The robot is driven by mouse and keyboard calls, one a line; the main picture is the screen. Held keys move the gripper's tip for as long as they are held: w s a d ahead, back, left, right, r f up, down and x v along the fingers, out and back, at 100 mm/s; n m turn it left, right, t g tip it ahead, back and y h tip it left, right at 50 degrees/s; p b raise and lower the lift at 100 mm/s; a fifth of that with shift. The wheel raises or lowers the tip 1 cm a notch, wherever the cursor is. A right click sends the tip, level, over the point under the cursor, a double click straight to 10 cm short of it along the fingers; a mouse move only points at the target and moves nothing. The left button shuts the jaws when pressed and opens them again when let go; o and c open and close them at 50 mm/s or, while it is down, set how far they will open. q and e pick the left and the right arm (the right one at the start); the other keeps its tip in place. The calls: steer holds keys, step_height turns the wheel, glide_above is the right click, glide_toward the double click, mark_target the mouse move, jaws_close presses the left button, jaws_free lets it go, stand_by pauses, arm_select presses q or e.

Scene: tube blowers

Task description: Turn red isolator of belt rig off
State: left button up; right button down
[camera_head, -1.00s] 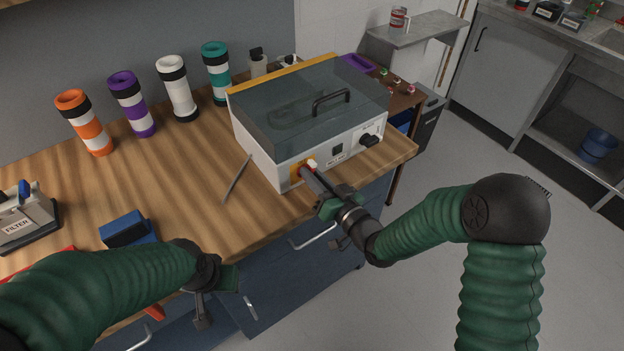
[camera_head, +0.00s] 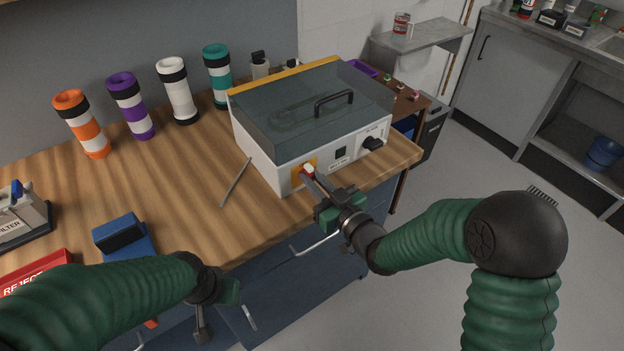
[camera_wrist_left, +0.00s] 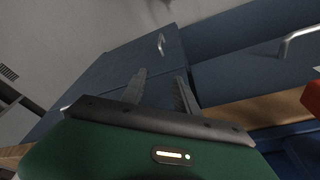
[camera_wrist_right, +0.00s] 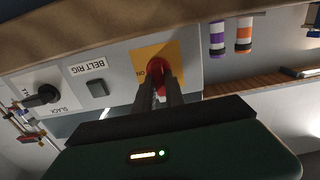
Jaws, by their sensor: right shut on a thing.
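The belt rig (camera_head: 262,157) is a white box with a dark clear lid and a black handle, standing at the right end of the wooden bench. Its red isolator (camera_wrist_right: 157,68) sits on a yellow plate (camera_wrist_right: 149,52) marked ON, beside the BELT RIG label. My right gripper (camera_wrist_right: 163,82) is shut on the red isolator, its fingers covering part of the knob; it also shows at the rig's front in the head view (camera_head: 312,178). My left gripper (camera_wrist_left: 160,88) is open and empty, in front of the bench's blue drawers.
Orange, purple, white and teal banded tubes (camera_head: 180,92) stand at the bench's back. A thin metal rod (camera_head: 235,182) lies left of the rig. A blue block (camera_head: 120,234) and a red REJECT tray (camera_head: 40,270) lie at the left. The rig's front has a black knob (camera_wrist_right: 44,96).

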steer(key=shift+d, duration=0.1)
steer(key=c, duration=1.8)
jaws_free()
steer(key=o, duration=0.4)
steer(key=shift+s+d+r, duration=0.1)
